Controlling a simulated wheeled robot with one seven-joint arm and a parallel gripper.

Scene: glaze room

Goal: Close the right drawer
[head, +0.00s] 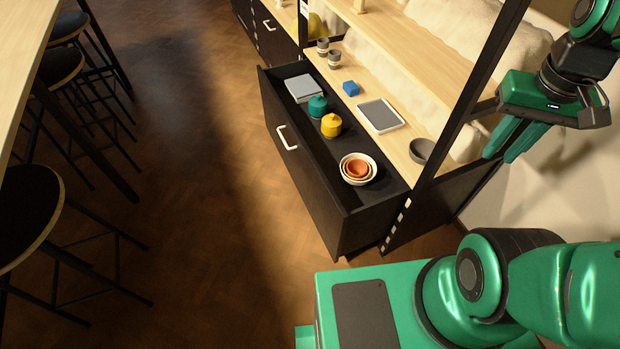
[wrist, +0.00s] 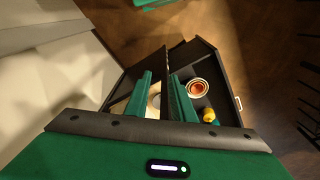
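The right drawer (head: 308,183) is black with a white handle (head: 287,137) on its front, and it stands pulled far out of the cabinet. Inside it lie nested bowls (head: 358,169), a yellow jar (head: 331,125), a teal jar (head: 317,106) and a grey box (head: 303,88). The wrist view shows the drawer's near end with the nested bowls (wrist: 197,88), the yellow jar (wrist: 209,115) and the handle (wrist: 238,104). My gripper (head: 500,155) is up at the right beside the shelf, away from the drawer.
A black shelf post (head: 455,110) stands between my gripper and the drawer. Stools (head: 30,215) line the left; the floor (head: 200,180) between is clear.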

